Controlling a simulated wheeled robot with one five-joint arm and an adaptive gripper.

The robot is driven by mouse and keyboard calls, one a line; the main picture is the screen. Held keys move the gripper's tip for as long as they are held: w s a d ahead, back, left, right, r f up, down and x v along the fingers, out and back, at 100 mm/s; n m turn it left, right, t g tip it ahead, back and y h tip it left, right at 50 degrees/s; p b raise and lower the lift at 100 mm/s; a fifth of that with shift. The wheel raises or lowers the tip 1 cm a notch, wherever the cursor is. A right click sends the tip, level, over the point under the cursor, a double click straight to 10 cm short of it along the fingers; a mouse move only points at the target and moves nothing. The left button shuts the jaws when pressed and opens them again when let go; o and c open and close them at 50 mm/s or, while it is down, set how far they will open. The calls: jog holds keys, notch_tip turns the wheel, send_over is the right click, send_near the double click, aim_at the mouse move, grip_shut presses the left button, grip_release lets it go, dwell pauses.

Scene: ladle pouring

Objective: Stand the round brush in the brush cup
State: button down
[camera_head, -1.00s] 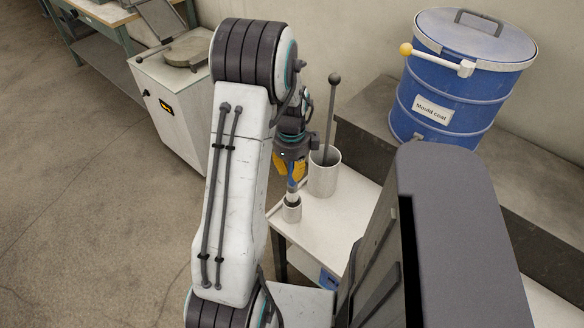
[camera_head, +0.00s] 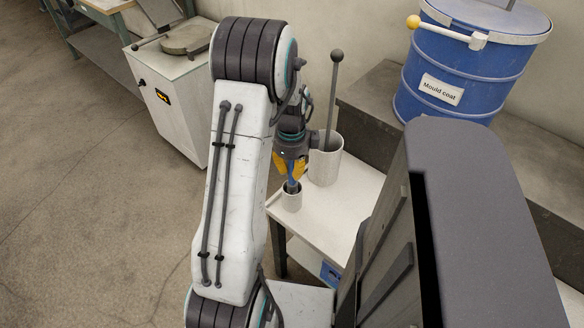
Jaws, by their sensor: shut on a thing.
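The brush cup (camera_head: 292,203) is a small pale grey cup near the left corner of the white side table. My gripper (camera_head: 291,174), with yellow fingers, is above the cup and shut on the round brush (camera_head: 291,186). A short blue-grey piece of the brush shows between the fingers and the cup, and it looks roughly upright. Its lower end is hidden by the cup rim and appears to be inside the cup. Whether it touches the bottom cannot be seen.
A taller grey pot (camera_head: 326,163) with a long ball-ended handle (camera_head: 334,95) stands close behind my gripper. The white table (camera_head: 345,205) is bare to the right. A blue "Mould coat" drum (camera_head: 450,75) stands on a dark bench. A white cabinet (camera_head: 165,110) is at the back left.

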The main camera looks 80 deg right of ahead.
dwell(0.3)
jog(key=c, duration=1.2)
grip_release()
jog(key=shift+o, duration=0.2)
jog(key=r, duration=1.2)
jog(key=shift+a, duration=0.25)
